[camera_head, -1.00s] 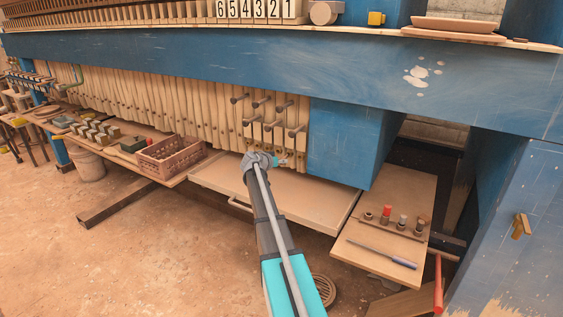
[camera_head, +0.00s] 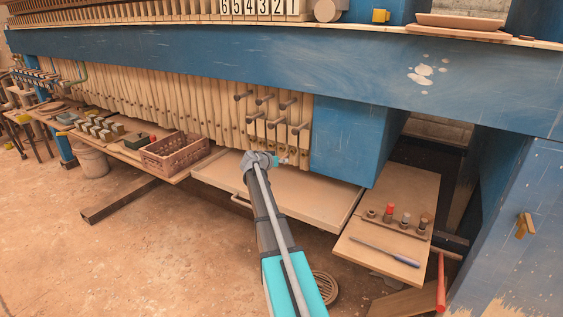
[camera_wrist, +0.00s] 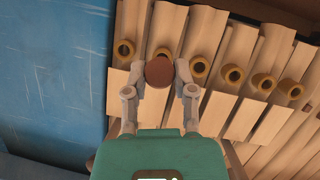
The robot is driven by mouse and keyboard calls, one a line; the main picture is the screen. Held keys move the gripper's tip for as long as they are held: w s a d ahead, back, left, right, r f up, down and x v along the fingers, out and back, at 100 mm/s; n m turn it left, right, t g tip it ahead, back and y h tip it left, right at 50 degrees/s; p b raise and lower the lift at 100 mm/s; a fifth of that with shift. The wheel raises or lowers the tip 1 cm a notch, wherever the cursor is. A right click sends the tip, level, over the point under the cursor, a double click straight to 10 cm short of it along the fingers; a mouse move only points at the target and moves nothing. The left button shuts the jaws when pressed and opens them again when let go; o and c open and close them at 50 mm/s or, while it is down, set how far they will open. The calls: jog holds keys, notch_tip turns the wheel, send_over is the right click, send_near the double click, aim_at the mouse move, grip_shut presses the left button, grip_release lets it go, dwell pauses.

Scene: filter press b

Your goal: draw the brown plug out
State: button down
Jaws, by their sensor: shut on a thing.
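The brown plug (camera_wrist: 159,73) shows in the wrist view as a round brown end between my fingertips. My gripper (camera_wrist: 160,80) is shut on it from both sides. Behind it is a pale filter plate, and part of a brass-coloured ring (camera_wrist: 163,52) shows just above the plug. I cannot tell whether the plug's far end is still inside that ring. In the head view my gripper (camera_head: 272,160) is low at the right end of the plate row, and the plug is too small there to make out.
Other pale plates with brass ringed holes (camera_wrist: 232,74) stand close on the right. A blue press frame (camera_head: 345,142) is beside them. A drip tray (camera_head: 290,192) lies below. A wooden shelf (camera_head: 395,185) holds a rack with several plugs and a screwdriver-like tool.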

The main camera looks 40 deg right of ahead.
jog(key=shift+r+p, duration=3.8)
